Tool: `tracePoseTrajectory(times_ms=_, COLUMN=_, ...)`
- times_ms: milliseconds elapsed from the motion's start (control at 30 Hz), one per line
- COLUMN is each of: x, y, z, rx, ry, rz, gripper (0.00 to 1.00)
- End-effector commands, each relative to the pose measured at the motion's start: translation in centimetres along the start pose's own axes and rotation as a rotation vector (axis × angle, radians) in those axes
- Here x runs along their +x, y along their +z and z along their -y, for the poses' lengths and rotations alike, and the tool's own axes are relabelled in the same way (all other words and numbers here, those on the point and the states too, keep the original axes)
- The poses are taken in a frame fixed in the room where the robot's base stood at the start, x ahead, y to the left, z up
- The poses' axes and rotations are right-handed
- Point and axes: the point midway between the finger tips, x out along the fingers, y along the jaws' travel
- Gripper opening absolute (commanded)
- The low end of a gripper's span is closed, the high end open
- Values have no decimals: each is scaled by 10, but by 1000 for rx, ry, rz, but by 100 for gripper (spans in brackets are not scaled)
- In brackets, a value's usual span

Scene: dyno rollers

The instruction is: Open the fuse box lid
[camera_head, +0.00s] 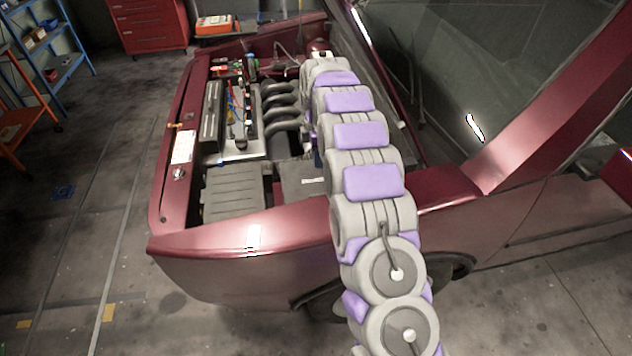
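A dark grey box with a ribbed, flat lid (233,190) sits in the near left part of the engine bay; its lid looks shut. A second dark grey box (300,181) with a small pale label lies to its right, partly behind my arm. I cannot tell for sure which of the two is the fuse box. My arm reaches over the near fender into the bay, and its far end is above the right side of the engine. My gripper's fingers are hidden behind the arm links, so their state and any contact do not show.
The dark red car's near fender (290,228) runs under my arm. A red tool cabinet (148,25) and blue shelf (55,50) are far back.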

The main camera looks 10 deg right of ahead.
Motion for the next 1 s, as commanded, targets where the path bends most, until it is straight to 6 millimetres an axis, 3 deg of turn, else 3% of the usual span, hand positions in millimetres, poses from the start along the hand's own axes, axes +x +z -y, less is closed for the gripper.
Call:
tracePoseTrajectory(times_ms=267, x=22, y=0, z=-4, rx=-16, ry=1, rz=1, gripper=38)
tracePoseTrajectory(times_ms=800, x=130, y=0, z=-4, rx=-15, ry=-2, rz=2, gripper=38)
tracePoseTrajectory(times_ms=1000, x=159, y=0, z=-5, rx=-13, ry=2, rz=1, gripper=38)
